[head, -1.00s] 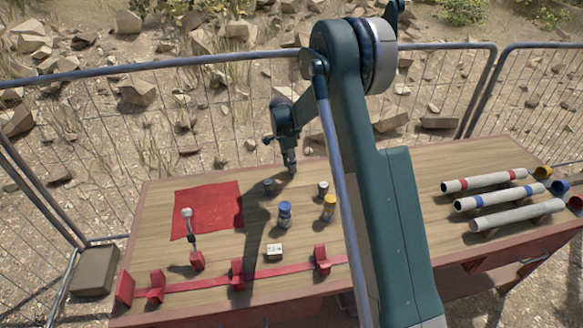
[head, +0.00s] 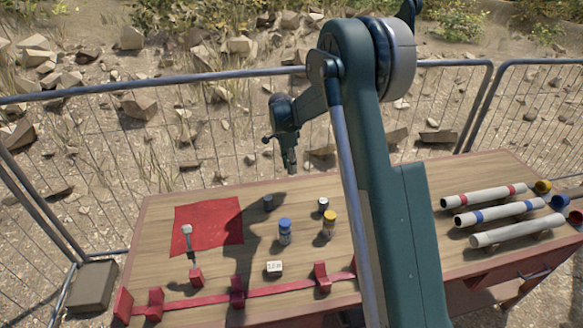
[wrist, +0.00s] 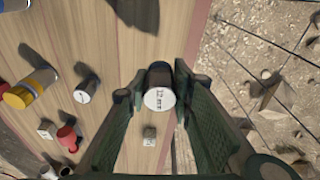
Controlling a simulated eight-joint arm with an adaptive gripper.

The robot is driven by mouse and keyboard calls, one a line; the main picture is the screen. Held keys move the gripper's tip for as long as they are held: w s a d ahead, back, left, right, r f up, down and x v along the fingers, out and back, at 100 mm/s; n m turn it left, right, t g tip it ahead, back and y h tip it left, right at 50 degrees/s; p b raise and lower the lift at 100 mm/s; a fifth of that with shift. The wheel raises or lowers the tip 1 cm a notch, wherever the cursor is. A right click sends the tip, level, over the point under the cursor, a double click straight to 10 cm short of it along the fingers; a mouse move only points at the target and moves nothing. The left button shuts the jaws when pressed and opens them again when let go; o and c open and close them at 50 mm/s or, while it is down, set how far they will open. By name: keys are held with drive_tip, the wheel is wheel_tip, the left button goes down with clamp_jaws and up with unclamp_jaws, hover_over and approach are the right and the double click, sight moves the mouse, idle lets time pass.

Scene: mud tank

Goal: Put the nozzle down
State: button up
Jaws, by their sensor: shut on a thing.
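My gripper (head: 290,165) is shut on the nozzle, held up in the air near the table's far edge. In the wrist view the nozzle (wrist: 159,90) is a dark cylinder with a white, marked end face, between the two fingers (wrist: 160,85). In the head view it is too small and dark to tell from the fingertips. Below lie bare wood and the table's edge, with a clear gap.
On the table (head: 160,290) stand a dark cylinder (head: 268,203), a white-topped cylinder (head: 323,205), a blue-capped bottle (head: 285,232), a yellow-capped bottle (head: 329,226) and a white block (head: 274,268). A red mat (head: 215,215) lies left; pipes (head: 500,212) lie right.

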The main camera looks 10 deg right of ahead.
drive_tip(key=shift+d, duration=0.1)
idle(0.3)
drive_tip(key=s+d+m, duration=0.1)
drive_tip(key=s+d, duration=1.9)
drive_tip(key=d, duration=0.1)
drive_tip(key=shift+d+r, duration=0.15)
drive_tip(key=shift+d, duration=0.25)
drive_tip(key=shift+f, duration=3.15)
drive_tip(key=shift+f, duration=0.1)
drive_tip(key=shift+f+b, duration=0.4)
drive_tip(key=shift+f, duration=1.4)
drive_tip(key=shift+f, duration=0.2)
